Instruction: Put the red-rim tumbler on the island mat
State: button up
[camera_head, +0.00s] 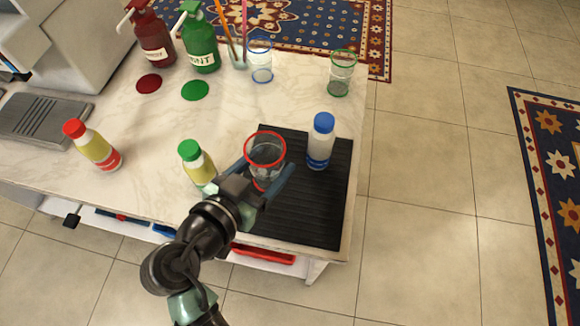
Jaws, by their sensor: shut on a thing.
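The red-rim tumbler (265,149) is clear glass with a red rim. It stands upright between the two fingers of my gripper (268,172), which is shut on it. The tumbler appears over the left part of the black ribbed mat (310,213) at the counter's right end. My gripper hides its lower part, so I cannot tell whether its base touches the mat. A white bottle with a blue cap (320,141) stands on the mat, right of the tumbler.
A green-capped bottle (197,163) stands close left of my gripper. A red-capped bottle (93,146) is farther left. Blue-rim (261,62) and green-rim (341,73) tumblers stand at the back. The mat's front right part is clear.

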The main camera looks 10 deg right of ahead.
aim_at(269, 180)
jog(key=f, duration=0.4)
jog(key=shift+s+a+f, duration=0.1)
jog(key=shift+s+f, duration=0.1)
jog(key=shift+f, duration=2.25)
jog(key=shift+f, duration=0.2)
jog(key=o, duration=1.4)
jog(key=shift+r, duration=0.1)
jog(key=shift+r, duration=0.25)
jog(key=b+v, duration=0.1)
jog(key=v, duration=1.1)
jog(key=shift+f, duration=0.25)
